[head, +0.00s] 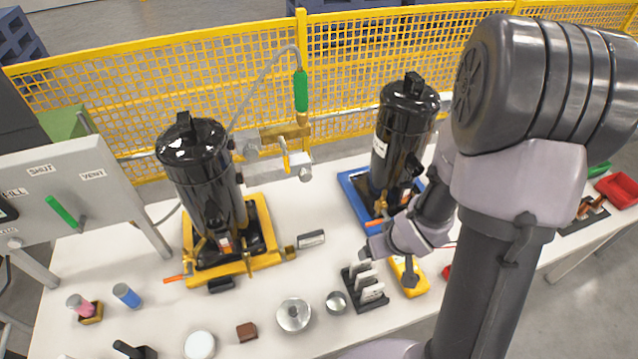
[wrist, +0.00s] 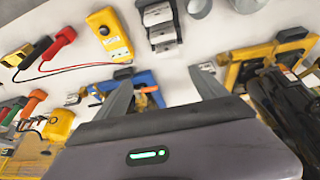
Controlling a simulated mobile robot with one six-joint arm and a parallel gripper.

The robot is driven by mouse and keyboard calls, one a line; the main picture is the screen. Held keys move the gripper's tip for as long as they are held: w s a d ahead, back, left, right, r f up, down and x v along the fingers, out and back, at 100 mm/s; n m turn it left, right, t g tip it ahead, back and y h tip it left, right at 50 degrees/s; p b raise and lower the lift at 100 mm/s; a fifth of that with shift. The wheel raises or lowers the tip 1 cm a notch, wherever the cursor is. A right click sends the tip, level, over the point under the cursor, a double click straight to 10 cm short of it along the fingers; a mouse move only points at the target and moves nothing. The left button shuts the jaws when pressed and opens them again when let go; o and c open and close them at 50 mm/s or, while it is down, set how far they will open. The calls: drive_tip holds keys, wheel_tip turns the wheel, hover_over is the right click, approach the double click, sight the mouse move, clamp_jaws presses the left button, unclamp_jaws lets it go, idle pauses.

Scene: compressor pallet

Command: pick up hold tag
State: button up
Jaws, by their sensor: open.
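A small black rack (head: 372,302) holds several upright white tags (head: 362,275) near the front of the white table. The rack (wrist: 167,46) also shows at the top of the wrist view, with white tags (wrist: 158,15) in it. Their print is too small to read, so I cannot tell which is the hold tag. My gripper (head: 388,266) is open, above the table just right of and behind the rack. In the wrist view my gripper (wrist: 165,72) has nothing between its fingers, and the rack lies beyond the fingertips.
A yellow meter (head: 410,275) lies right of the rack, partly behind my gripper. Two black compressor-like tanks, one on a yellow base (head: 190,270) and one on a blue base (head: 358,207), stand behind. Round metal parts (head: 294,314) lie left of the rack. A yellow mesh fence (head: 360,50) runs behind.

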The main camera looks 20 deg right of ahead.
sight(363, 263)
drive_tip(key=shift+n+y, duration=0.3)
drive_tip(key=b+x, duration=0.2)
drive_tip(key=x, duration=0.2)
drive_tip(key=s+b+x, duration=0.1)
drive_tip(key=b+x, duration=0.1)
drive_tip(key=x, duration=0.3)
drive_tip(key=a+b+x, duration=0.1)
drive_tip(key=b+x, duration=0.1)
drive_tip(key=x, duration=0.2)
drive_tip(key=shift+a+f, duration=0.1)
drive_tip(key=shift+f, duration=0.45)
drive_tip(key=b+x, duration=0.2)
drive_tip(key=x, duration=0.3)
drive_tip(key=shift+w+f+b, duration=0.1)
drive_tip(key=shift+f+b, duration=0.2)
drive_tip(key=shift+r, duration=0.15)
drive_tip(key=c, duration=1.4)
drive_tip(key=shift+r, duration=0.1)
